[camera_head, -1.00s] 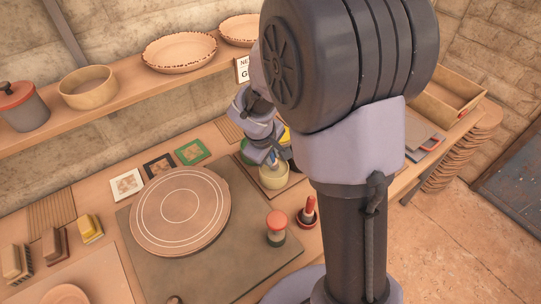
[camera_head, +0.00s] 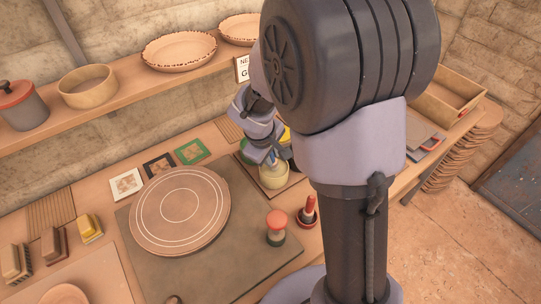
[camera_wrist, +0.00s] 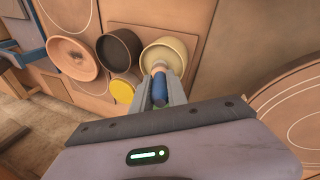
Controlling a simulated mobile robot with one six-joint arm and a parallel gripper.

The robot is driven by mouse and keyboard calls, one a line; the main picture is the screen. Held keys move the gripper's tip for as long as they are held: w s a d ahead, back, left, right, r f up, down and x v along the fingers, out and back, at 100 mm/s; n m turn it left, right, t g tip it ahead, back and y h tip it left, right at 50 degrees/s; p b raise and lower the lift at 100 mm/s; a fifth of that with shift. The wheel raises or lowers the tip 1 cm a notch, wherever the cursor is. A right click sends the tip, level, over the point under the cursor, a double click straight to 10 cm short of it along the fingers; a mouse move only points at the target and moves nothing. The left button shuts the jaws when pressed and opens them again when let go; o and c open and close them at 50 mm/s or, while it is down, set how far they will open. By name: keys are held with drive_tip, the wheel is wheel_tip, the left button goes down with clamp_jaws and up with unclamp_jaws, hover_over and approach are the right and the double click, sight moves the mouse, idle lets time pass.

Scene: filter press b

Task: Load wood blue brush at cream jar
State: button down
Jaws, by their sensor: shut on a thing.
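My gripper (camera_wrist: 160,94) is shut on the blue brush (camera_wrist: 160,88), which has a pale wooden part at its far end. The cream jar (camera_wrist: 168,50) is open at the top. The brush's far end is at the near side of the jar's mouth in the wrist view; I cannot tell how deep it reaches. In the head view the cream jar (camera_head: 274,178) stands on the bench just below my gripper (camera_head: 272,160), and a little blue of the brush shows between the fingers.
A dark jar (camera_wrist: 120,48) and a reddish-brown round container (camera_wrist: 72,58) stand beside the cream jar, with a yellow disc-like thing (camera_wrist: 122,90) near them. A large round board (camera_head: 180,212), a red-topped jar (camera_head: 277,228) and a red-handled tool (camera_head: 308,212) are nearby.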

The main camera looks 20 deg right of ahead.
wheel_tip(320, 180, up, 7)
drive_tip(key=p, duration=0.6)
drive_tip(key=shift+r, duration=0.1)
drive_tip(key=shift+s+f, duration=0.1)
drive_tip(key=shift+f, duration=0.1)
idle(0.4)
